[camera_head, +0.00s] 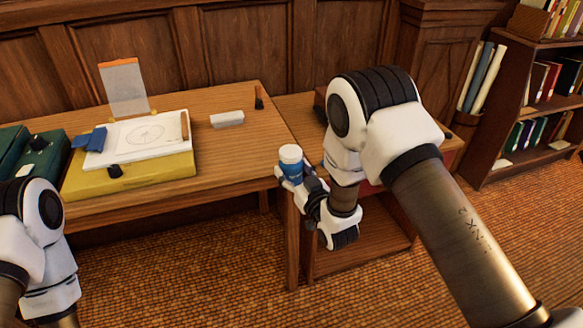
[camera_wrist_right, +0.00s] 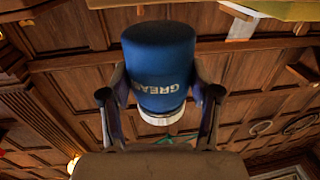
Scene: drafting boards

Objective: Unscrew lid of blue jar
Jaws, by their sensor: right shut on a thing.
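The blue jar (camera_head: 291,167) with a pale lid on top is held upright by my right gripper (camera_head: 293,177), near the right front corner of the wooden table. In the right wrist view the jar (camera_wrist_right: 160,62) shows the word "GREASE" and stands between the two fingers of the right gripper (camera_wrist_right: 164,100), which is shut on it. The white lid (camera_wrist_right: 162,118) shows at the jar's lower end in that view. My left arm is at the left edge of the head view, but its gripper is out of frame.
The wooden table (camera_head: 236,160) bears a yellow box (camera_head: 140,176) with a white drawing board (camera_head: 118,133), blue cloth (camera_head: 90,139), a white block (camera_head: 227,119) and a small dark-and-wood tool (camera_head: 259,97). Green boxes (camera_head: 38,155) stand at left. A bookshelf (camera_head: 530,100) stands at right.

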